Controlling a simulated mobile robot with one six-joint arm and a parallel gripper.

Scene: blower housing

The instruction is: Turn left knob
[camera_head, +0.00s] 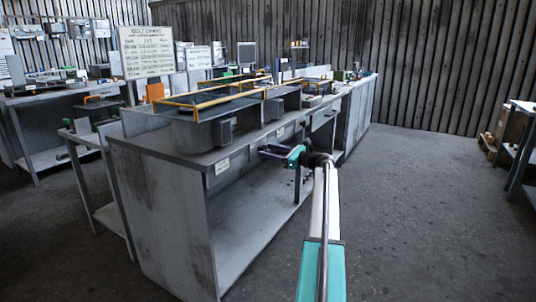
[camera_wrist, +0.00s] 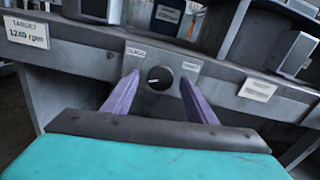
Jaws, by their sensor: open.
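A dark round knob (camera_wrist: 159,78) with a pale pointer line sits on a grey plate on the bench's front edge in the wrist view. A small label is on each side above it. My gripper (camera_wrist: 158,80) is open, its two purple fingers pointing at the plate. The knob shows between the fingertips, one on each side; I cannot tell whether they touch it. In the head view my gripper (camera_head: 268,152) is at the bench front, and I cannot make out the knob there.
A "TARGET 1240 rpm" label (camera_wrist: 28,35) is left of the knob, and another label (camera_wrist: 257,90) is right. Grey housings with orange rails (camera_head: 213,100) stand on the bench (camera_head: 160,149). The floor (camera_head: 430,200) to the right is clear.

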